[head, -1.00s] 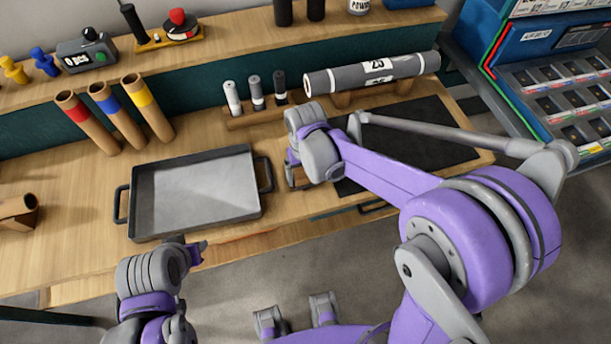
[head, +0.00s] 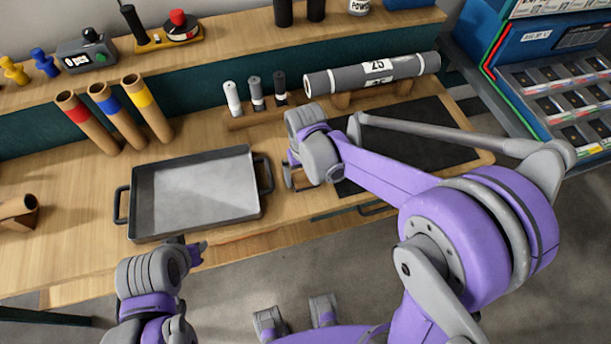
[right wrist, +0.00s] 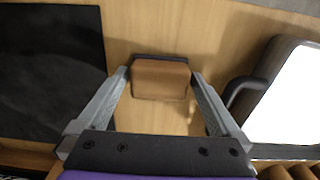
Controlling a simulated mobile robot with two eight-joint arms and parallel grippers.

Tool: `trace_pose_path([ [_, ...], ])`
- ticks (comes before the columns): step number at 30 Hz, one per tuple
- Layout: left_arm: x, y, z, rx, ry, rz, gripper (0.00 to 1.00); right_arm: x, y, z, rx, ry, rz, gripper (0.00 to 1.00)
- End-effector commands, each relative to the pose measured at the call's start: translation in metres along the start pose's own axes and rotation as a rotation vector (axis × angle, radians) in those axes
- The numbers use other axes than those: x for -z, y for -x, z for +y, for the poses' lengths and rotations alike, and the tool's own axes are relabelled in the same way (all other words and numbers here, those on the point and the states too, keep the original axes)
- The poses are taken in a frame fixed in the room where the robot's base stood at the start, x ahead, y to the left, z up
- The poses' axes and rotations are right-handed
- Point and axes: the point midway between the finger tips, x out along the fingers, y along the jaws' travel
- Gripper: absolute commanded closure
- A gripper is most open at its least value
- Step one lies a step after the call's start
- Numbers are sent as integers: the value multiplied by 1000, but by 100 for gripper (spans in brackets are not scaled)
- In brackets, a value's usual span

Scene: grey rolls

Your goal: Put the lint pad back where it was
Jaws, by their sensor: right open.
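A small brown block with a dark strip along its far edge, which looks like the lint pad (right wrist: 160,80), lies on the wooden bench in the right wrist view. My right gripper (right wrist: 159,74) is open, with one finger on each side of the block and narrow gaps between. In the head view the right gripper (head: 296,178) is low over the bench, between the tray and the dark mat, and its wrist hides most of the block. My left gripper (head: 197,252) is at the bench's front edge below the tray; its jaws cannot be made out.
The grey tray (head: 138,208) is left of the right gripper, the dark mat (head: 425,160) right of it. A grey roll (head: 410,67) rests on a wooden stand behind, beside small upright rolls (head: 255,92). Cardboard tubes (head: 117,115) stand at the left.

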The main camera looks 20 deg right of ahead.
Motion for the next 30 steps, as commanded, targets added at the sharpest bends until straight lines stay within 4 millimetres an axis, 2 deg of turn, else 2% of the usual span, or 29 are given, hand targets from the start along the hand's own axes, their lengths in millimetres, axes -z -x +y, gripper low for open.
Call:
trace_pose_path([
  [9, 7, 8, 0, 0, 0, 5, 61, 0, 68, 0, 0, 0, 0, 0],
  [15, 9, 10, 0, 0, 0, 7, 61, 0, 101, 0, 0, 0, 0, 0],
  [18, 10, 11, 0, 0, 0, 7, 61, 0, 109, 0, 0, 0, 0, 0],
  [25, 10, 11, 0, 0, 0, 7, 61, -7, 115, 4, 2, -2, 17, 0],
  [29, 10, 11, 0, 0, 0, 7, 61, -32, 118, 16, 9, -9, 88, 0],
  [30, 10, 11, 0, 0, 0, 7, 61, -43, 118, 22, 11, -13, 121, 0],
])
